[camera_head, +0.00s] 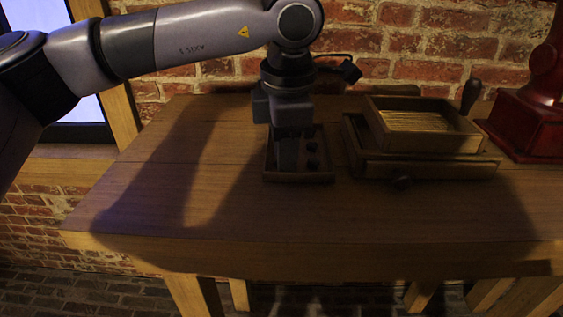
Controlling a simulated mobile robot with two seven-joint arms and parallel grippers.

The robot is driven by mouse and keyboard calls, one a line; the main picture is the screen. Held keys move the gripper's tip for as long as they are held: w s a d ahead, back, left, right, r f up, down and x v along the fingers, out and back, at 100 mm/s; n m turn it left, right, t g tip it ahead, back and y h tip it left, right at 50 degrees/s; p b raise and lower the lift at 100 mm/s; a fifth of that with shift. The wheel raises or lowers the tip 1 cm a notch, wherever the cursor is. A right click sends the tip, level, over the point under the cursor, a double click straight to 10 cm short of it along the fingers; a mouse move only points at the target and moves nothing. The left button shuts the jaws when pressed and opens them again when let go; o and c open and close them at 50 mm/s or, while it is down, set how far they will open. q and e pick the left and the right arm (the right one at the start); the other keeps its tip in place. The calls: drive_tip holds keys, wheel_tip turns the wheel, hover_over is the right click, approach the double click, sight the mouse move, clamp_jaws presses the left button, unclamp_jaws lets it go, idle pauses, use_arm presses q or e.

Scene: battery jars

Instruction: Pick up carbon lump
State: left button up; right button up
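A small dark wooden tray (298,178) sits on the table. Dark carbon lumps (312,163) show in its right half, in the shadow of my arm. My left gripper (288,166) points straight down into the left part of the tray, just left of these visible lumps. Its fingers look close together, but the gap is too dark to judge. Any lump between or behind the fingers is hidden. My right gripper is not in view.
Right of the tray, an open wooden box (424,128) stands on a wider wooden base (430,168) with a knob. A red metal machine (530,125) stands at the far right. The wooden table (200,200) is bare at the left and front; a brick wall (440,50) rises behind.

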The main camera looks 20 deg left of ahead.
use_arm(q)
clamp_jaws()
wheel_tip(320, 180, up, 20)
drive_tip(key=p, duration=0.4)
